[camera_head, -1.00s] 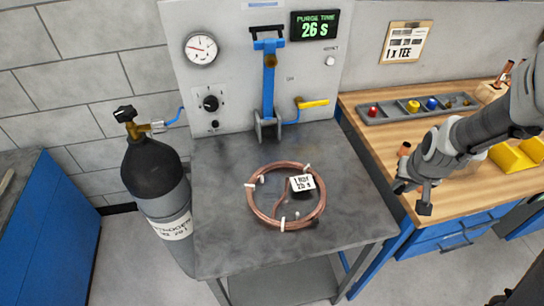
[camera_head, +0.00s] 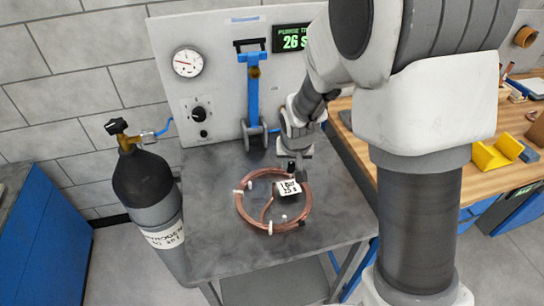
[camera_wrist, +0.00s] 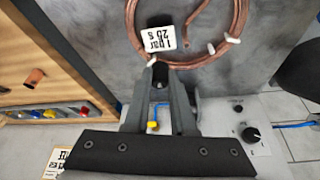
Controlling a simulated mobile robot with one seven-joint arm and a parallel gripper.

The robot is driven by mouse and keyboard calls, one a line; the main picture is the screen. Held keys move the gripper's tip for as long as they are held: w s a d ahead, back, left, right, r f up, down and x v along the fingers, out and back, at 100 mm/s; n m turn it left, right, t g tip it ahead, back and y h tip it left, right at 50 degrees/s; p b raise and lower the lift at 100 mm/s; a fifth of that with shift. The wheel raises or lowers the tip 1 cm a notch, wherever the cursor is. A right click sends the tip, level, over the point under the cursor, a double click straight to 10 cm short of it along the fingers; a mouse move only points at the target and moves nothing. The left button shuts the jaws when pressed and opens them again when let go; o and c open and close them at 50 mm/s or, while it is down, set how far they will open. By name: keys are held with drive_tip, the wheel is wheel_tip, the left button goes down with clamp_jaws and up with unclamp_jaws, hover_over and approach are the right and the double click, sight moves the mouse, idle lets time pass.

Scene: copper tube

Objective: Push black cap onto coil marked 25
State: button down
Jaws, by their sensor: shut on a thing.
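A copper coil (camera_head: 243,208) lies flat on the grey bench, bound with several white ties. A white tag (camera_head: 289,187) on it reads 1 bar and a seconds figure whose last digit is unclear. My gripper (camera_head: 292,160) is at the coil's far side, shut on a small black cap (camera_head: 291,168), close to the tag. In the wrist view the cap (camera_wrist: 160,72) sits between the fingertips, near the tag (camera_wrist: 161,38) and the coil (camera_wrist: 186,65). I cannot tell whether the cap touches a tube end. A dark patch lies beside the tag.
A purge panel (camera_head: 215,90) with gauge, knobs and blue lever stands behind the bench (camera_head: 210,175). A nitrogen cylinder (camera_head: 150,185) stands to the left. The grey bench's left side is clear.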

hover_over(274, 185)
drive_tip(key=shift+s+r, duration=0.1)
drive_tip(key=shift+r, duration=0.1)
drive_tip(key=shift+s, duration=0.1)
wheel_tip(274, 185, down, 6)
drive_tip(key=b, duration=0.4)
drive_tip(key=shift+r+b, duration=0.1)
drive_tip(key=shift+b, duration=0.3)
drive_tip(key=shift+f+b, duration=1.85)
drive_tip(key=shift+b, duration=0.1)
idle(1.8)
drive_tip(key=c, duration=0.7)
unclamp_jaws()
drive_tip(key=shift+o, duration=0.2)
drive_tip(key=shift+r, duration=0.1)
drive_tip(key=p+v, duration=0.2)
drive_tip(key=v, duration=1.5)
drive_tip(key=shift+s, duration=0.15)
